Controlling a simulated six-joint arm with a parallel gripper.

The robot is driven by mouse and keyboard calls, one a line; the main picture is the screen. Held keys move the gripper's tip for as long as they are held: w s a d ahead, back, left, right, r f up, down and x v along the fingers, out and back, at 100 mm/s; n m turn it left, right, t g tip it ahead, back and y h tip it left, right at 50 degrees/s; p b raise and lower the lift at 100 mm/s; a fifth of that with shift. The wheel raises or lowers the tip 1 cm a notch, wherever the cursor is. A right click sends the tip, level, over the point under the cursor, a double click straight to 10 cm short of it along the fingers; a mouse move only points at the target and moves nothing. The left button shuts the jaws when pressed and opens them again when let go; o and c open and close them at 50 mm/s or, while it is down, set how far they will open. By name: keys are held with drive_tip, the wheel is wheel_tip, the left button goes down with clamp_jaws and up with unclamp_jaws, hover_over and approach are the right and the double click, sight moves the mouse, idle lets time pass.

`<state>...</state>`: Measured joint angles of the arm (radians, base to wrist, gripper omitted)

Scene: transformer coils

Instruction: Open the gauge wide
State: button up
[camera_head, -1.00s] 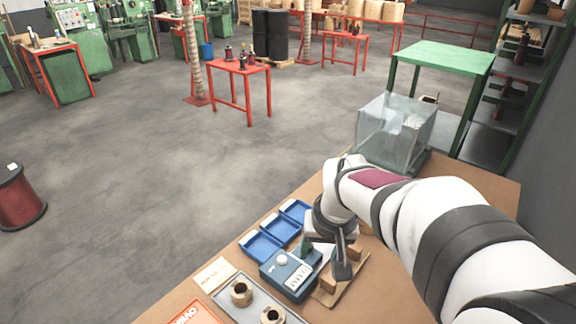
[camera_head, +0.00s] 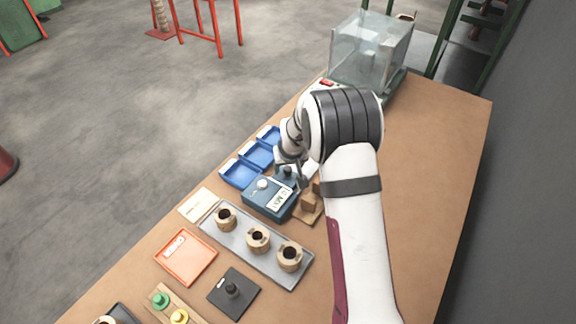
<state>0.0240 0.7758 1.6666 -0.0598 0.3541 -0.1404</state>
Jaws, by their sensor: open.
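A blue instrument box (camera_head: 258,204) with a round white knob and a white label sits mid-bench; it is the likeliest gauge, though I cannot tell for sure. A small wooden stand (camera_head: 308,207) with upright blocks is just right of it. My gripper (camera_head: 297,180) is at the far edge of the box, beside the stand, pointing down. It is open, with nothing seen between its fingers. My arm partly hides the stand, and the fingertips are small, so I cannot tell whether they touch the box.
Blue trays (camera_head: 240,173) lie behind the box. A grey tray (camera_head: 228,240) with three wooden coils is in front. An orange tray (camera_head: 186,257), a dark plate with a knob (camera_head: 233,290) and a clear box (camera_head: 370,52) are on the bench. The right side is bare.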

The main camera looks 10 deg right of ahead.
clamp_jaws()
idle(0.3)
idle(1.1)
